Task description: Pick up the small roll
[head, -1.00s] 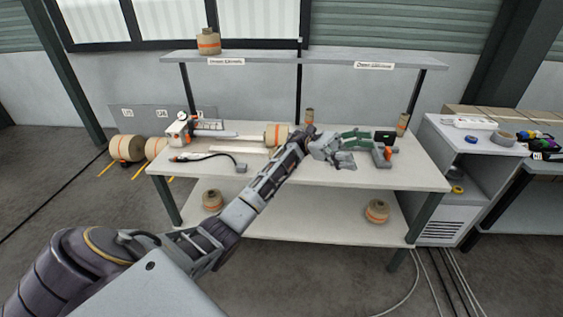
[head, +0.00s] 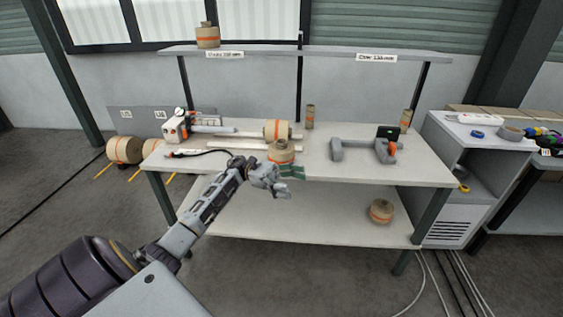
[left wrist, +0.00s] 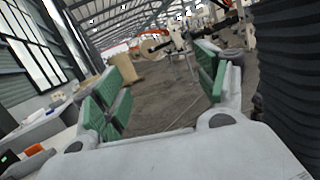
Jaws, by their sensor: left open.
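Several tan rolls with orange bands are in the head view, and I cannot tell for certain which is the small roll. A narrow upright roll (head: 310,117) stands at the back of the table, and another (head: 406,120) stands at its right end. A wider roll (head: 281,153) with a narrower top sits near the front edge, partly behind my left gripper. My left gripper (head: 291,176) is open and empty, just in front of the table edge. Its green-padded fingers (left wrist: 160,88) are spread in the left wrist view. My right gripper is out of view.
The table (head: 400,172) also holds a roll (head: 277,129) by white bars, an orange-white device (head: 177,127) and a grey fixture (head: 360,150). Rolls sit on the upper shelf (head: 208,38), lower shelf (head: 381,211) and floor (head: 124,150). A cabinet (head: 455,150) stands right.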

